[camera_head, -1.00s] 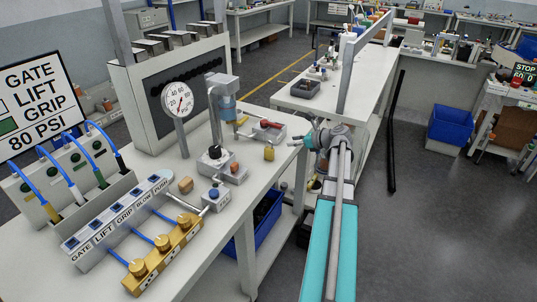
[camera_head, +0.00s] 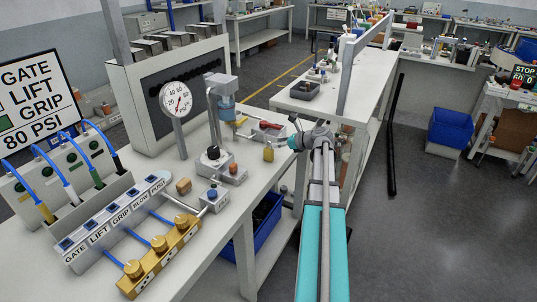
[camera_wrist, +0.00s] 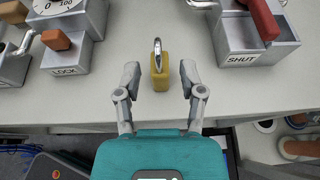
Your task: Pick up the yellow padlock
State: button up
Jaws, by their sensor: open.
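The yellow padlock (camera_wrist: 160,75) stands on the pale bench top near its front edge, with its metal shackle up, in the wrist view. It also shows small in the head view (camera_head: 268,154), to the right of the pressure gauge. My gripper (camera_wrist: 160,72) is open in the wrist view, with one finger on each side of the padlock's lower part and a gap on both sides. In the head view my gripper (camera_head: 288,143) reaches toward the padlock from the right, and its fingers are too small to make out clearly.
A grey box marked LOCK (camera_wrist: 68,52) stands left of the padlock, and a grey bin marked SHUT (camera_wrist: 238,42) with a red-handled item stands right. The gauge (camera_head: 177,100) and yellow valve block (camera_head: 160,262) are further left. A blue bin (camera_head: 262,228) sits below the bench.

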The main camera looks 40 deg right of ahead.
aim_at(269, 149)
jog(key=shift+b+x, duration=0.9)
jog(key=shift+x, duration=1.55)
jog(key=shift+a, duration=0.1)
grip_shut()
